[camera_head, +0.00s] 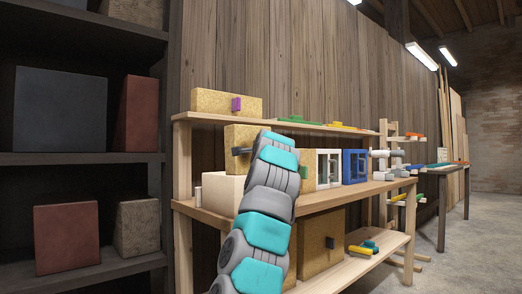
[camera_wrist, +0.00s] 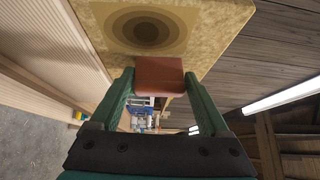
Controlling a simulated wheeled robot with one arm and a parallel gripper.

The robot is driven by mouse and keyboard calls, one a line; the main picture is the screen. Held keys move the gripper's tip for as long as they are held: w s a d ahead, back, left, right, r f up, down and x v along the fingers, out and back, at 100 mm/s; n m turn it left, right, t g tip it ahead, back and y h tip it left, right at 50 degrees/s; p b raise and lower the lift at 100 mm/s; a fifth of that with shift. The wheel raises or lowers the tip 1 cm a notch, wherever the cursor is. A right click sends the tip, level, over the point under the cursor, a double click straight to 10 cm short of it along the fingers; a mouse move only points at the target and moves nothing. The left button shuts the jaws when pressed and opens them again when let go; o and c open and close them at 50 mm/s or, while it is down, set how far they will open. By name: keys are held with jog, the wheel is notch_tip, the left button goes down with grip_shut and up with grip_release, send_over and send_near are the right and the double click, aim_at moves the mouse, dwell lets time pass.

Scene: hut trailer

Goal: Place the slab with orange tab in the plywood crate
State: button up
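In the wrist view, a speckled tan slab (camera_wrist: 215,22) with dark concentric rings fills the top. Its red-orange tab (camera_wrist: 158,76) lies between the two green fingers of my gripper (camera_wrist: 158,84), which touch its sides; my gripper looks shut on it. In the head view, a tan slab (camera_head: 238,134) shows beside the end of my arm, above a pale wooden box (camera_head: 218,190) on the middle shelf. This box may be the plywood crate. Whether the slab stands in or behind it cannot be told, and no orange tab shows there.
A slab with a purple tab (camera_head: 212,101) lies on the top shelf. White (camera_head: 328,168) and blue (camera_head: 355,166) frames stand right on the middle shelf (camera_head: 350,190). Another tan slab (camera_head: 318,238) is below. A dark rack (camera_head: 80,158) with blocks stands left.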

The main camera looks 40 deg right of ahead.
jog(key=shift+o, duration=1.4)
jog(key=shift+r+p, duration=0.6)
jog(key=shift+r, duration=0.05)
jog(key=b+v, duration=0.2)
jog(key=v, duration=1)
jog(key=shift+b, duration=0.4)
jog(key=shift+f, duration=0.1)
